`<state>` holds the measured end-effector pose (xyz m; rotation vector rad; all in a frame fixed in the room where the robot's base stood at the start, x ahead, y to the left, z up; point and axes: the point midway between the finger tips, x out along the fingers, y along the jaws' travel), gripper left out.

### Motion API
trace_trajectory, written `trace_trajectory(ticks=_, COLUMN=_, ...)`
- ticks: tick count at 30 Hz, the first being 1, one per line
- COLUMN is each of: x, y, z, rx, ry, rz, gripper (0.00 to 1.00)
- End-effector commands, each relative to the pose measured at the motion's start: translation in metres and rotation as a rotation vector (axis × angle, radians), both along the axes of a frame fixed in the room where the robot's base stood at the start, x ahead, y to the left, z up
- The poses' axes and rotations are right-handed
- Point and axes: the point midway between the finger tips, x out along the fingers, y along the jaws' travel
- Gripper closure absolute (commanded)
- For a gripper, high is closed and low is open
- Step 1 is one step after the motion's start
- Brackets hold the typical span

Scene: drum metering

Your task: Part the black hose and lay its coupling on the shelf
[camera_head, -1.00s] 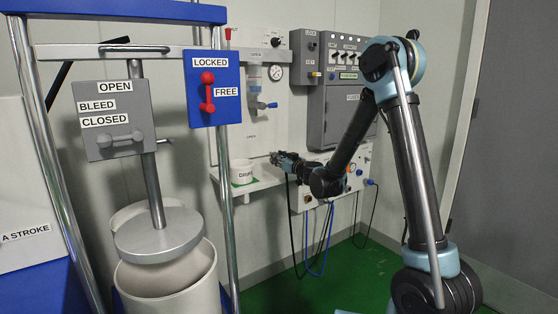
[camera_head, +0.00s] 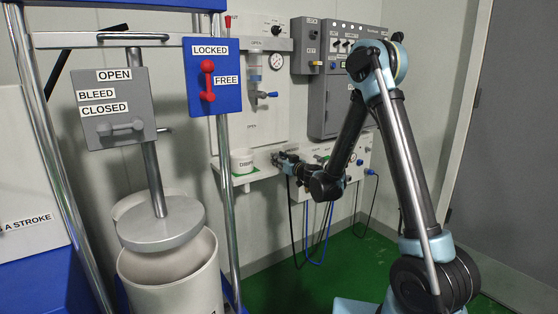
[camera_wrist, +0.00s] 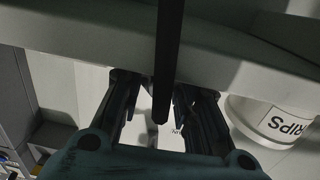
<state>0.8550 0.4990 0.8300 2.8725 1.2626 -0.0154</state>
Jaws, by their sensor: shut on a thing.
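My gripper (camera_head: 279,159) is at the right part of the white shelf (camera_head: 270,172), to the right of the white cup (camera_head: 243,163). In the wrist view its fingers (camera_wrist: 160,100) are shut on the end of the black hose (camera_wrist: 169,45). The hose runs from between the fingers across the pale shelf edge (camera_wrist: 70,32). In the head view the black hose (camera_head: 291,220) hangs below my gripper in a loop. The coupling is mostly hidden by the fingers. I cannot tell whether it touches the shelf.
The cup, labelled DRIPS, stands close beside the fingers in the wrist view (camera_wrist: 270,120). A blue hose (camera_head: 326,235) hangs from the white panel (camera_head: 353,180) to the right. A metal post (camera_head: 227,190) and a drum (camera_head: 170,275) stand on the left.

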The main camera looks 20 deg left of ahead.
Motion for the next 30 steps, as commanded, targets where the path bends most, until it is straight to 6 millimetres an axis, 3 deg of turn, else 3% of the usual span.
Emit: trace_trajectory(ticks=30, x=0.0, y=0.0, z=-0.011, rx=0.0, ry=0.0, rz=0.0, gripper=1.0)
